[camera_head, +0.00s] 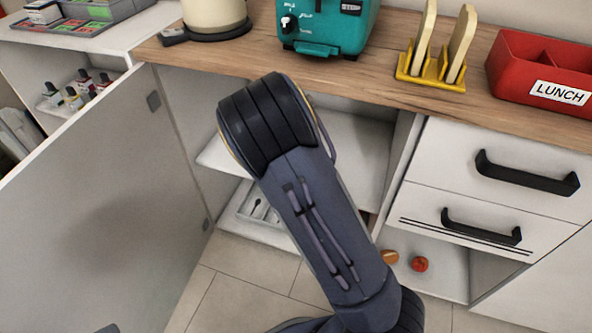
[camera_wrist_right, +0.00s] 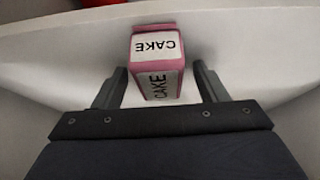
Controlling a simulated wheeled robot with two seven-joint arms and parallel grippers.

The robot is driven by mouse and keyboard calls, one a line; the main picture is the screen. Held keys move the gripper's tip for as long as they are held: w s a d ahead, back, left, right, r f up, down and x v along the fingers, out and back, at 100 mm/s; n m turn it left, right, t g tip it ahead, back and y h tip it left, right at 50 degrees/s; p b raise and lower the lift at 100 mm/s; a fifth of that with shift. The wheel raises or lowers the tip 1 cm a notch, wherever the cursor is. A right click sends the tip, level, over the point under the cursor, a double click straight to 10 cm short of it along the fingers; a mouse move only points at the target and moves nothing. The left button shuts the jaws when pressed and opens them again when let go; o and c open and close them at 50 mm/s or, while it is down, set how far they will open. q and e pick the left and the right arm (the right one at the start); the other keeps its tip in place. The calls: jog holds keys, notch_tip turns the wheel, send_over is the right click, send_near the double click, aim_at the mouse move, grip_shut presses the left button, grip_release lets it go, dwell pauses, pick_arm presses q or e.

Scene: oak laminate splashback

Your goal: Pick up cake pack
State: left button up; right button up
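A pink cake pack (camera_wrist_right: 156,58) with white panels lettered CAKE sits on a white shelf in the right wrist view. My right gripper (camera_wrist_right: 158,75) is open, with one finger on each side of the pack. Gaps show between the pack and both fingers. In the head view my right arm reaches into the open cabinet, and it hides the gripper and the pack there. My left gripper is not in view.
The open cabinet door (camera_head: 95,210) stands at the left. White shelves (camera_head: 355,150) lie inside the cabinet, below the wooden worktop (camera_head: 385,92). A red lunch box (camera_head: 520,75), toast rack (camera_head: 430,75) and teal toaster (camera_head: 325,25) stand on top. Drawers with black handles (camera_head: 525,175) are at right.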

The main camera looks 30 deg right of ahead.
jog(key=c, duration=1)
